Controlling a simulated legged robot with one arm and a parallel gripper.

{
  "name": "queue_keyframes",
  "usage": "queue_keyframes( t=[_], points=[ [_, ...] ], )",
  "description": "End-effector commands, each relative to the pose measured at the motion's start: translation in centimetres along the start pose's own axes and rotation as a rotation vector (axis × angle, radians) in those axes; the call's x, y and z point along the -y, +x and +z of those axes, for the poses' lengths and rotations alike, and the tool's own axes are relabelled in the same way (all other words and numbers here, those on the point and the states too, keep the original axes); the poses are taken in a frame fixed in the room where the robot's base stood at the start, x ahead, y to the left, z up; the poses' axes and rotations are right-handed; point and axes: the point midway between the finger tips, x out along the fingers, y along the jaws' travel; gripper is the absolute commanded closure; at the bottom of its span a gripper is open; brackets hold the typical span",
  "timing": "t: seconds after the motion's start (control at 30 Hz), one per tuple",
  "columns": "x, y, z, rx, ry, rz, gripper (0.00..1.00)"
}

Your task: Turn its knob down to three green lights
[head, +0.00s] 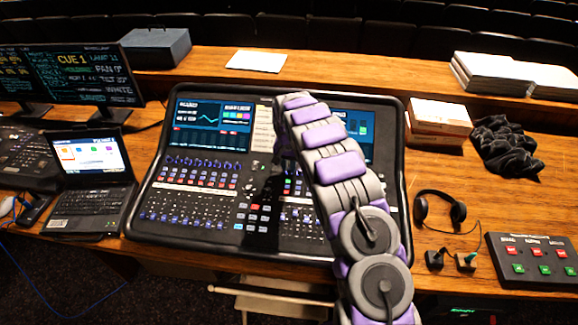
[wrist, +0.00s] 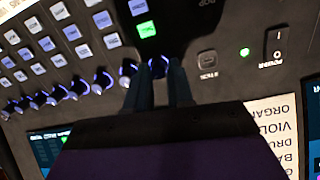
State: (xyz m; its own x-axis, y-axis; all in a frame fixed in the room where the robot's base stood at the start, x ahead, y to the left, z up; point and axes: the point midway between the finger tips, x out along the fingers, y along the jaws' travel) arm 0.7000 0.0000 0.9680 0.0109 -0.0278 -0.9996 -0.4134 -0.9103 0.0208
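The mixing desk (head: 150,225) stands on the wooden table, with a row of small knobs across its left half. In the wrist view the lit knobs (wrist: 68,93) run in a slanted row. One knob (wrist: 158,66) with a blue-violet glow shows at the tips of my gripper (wrist: 160,72). The two dark fingers stand a narrow gap apart, with that knob between or just beyond their tips. I cannot tell if they touch it. A green-lit button (wrist: 146,29) lies just past it. My arm hides part of the desk and the gripper in the head view.
A power switch (wrist: 277,43) and green light (wrist: 244,52) are right of the fingers. A label strip (wrist: 272,125) lies below them. A laptop (head: 90,180) stands left of the desk; headphones (head: 440,208) and a red-and-green button box (head: 535,258) lie right.

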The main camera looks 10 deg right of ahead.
Motion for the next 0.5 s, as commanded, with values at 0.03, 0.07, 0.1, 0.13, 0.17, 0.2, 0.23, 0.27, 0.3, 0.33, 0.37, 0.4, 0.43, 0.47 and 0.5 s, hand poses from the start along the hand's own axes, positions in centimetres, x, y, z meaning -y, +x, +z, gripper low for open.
queue_keyframes(
  t=[0.03, 0.07, 0.1, 0.13, 0.17, 0.2, 0.23, 0.27, 0.3, 0.33, 0.37, 0.4, 0.43, 0.47, 0.5],
  points=[
    [0.0, 0.0, 0.0, 0.001, 0.000, 0.000, 0.73],
    [0.0, 0.0, 0.0, 0.001, 0.000, 0.000, 0.72],
    [0.0, 0.0, 0.1, 0.002, 0.000, 0.001, 0.72],
    [0.0, 0.0, 0.1, 0.002, 0.001, 0.001, 0.72],
    [0.0, 0.1, 0.1, 0.002, 0.001, 0.001, 0.72],
    [0.0, 0.0, 0.1, 0.002, 0.001, 0.001, 0.72],
    [0.0, 0.1, 0.1, 0.003, 0.001, 0.001, 0.72],
    [0.0, 0.0, 0.1, 0.003, 0.001, 0.001, 0.72],
    [0.0, 0.0, 0.1, 0.003, 0.001, 0.001, 0.72],
    [0.0, -0.1, 0.1, 0.003, 0.001, 0.001, 0.72],
    [0.0, -0.3, 0.1, 0.003, 0.001, 0.001, 0.72],
    [0.0, -0.7, 0.1, 0.002, 0.001, 0.001, 0.72],
    [0.0, -1.0, 0.1, 0.002, 0.001, 0.001, 0.72],
    [0.0, -1.4, 0.1, 0.002, 0.001, 0.001, 0.72],
    [0.0, -2.0, 0.1, 0.002, 0.001, 0.001, 0.72]
  ],
)
